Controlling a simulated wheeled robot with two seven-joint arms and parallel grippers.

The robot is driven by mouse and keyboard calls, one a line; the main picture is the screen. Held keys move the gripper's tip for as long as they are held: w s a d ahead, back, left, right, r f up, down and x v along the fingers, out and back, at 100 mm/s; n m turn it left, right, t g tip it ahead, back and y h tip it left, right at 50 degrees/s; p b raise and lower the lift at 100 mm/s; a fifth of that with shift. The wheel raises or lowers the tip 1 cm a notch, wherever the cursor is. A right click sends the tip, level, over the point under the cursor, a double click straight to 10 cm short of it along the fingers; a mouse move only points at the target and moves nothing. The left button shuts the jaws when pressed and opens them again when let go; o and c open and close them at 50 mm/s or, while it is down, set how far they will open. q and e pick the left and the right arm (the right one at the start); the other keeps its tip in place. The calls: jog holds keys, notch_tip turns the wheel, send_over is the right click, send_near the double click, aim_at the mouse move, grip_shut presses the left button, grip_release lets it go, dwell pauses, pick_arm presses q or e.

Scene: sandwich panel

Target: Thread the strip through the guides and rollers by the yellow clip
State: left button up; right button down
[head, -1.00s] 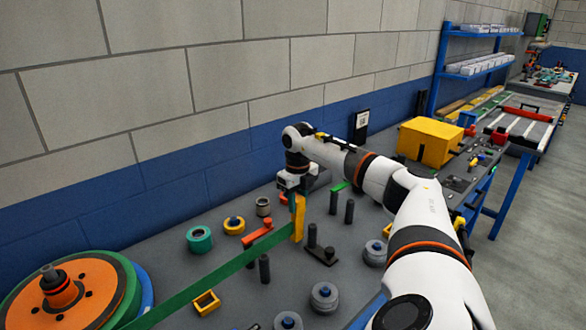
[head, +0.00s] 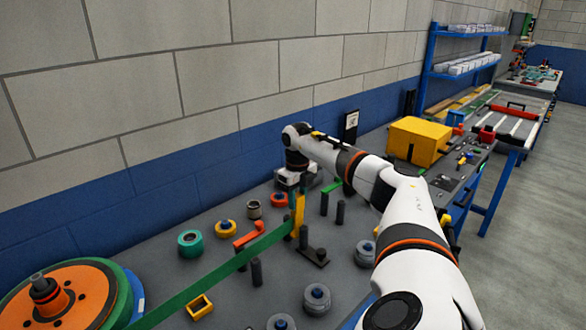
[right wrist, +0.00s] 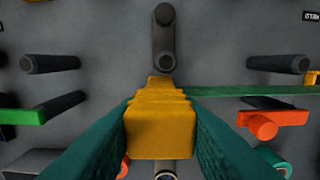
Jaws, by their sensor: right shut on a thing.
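My right gripper (head: 298,192) is shut on the yellow clip (head: 299,214), which is upright just above the bench; the clip fills the middle of the right wrist view (right wrist: 160,132). The green strip (head: 215,281) runs taut from the orange-and-green reel (head: 75,298) to the clip. In the right wrist view the strip (right wrist: 240,91) passes between two dark posts, one with an orange arm (right wrist: 270,121). Ahead of the clip is a dark post on a base plate (right wrist: 164,38). Two posts (head: 324,203) with a green arm (head: 332,187) stand beyond. My left gripper is out of view.
Grey rollers with blue hubs (head: 317,297) stand at the bench front. A yellow box (head: 420,141) stands farther right.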

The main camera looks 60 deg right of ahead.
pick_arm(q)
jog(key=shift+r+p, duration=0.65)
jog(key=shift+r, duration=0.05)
pick_arm(e)
jog(key=s+d, duration=0.1)
jog(key=d, duration=0.5)
jog(key=shift+s, duration=0.25)
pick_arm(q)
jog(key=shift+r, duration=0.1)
pick_arm(e)
jog(key=shift+d, duration=0.1)
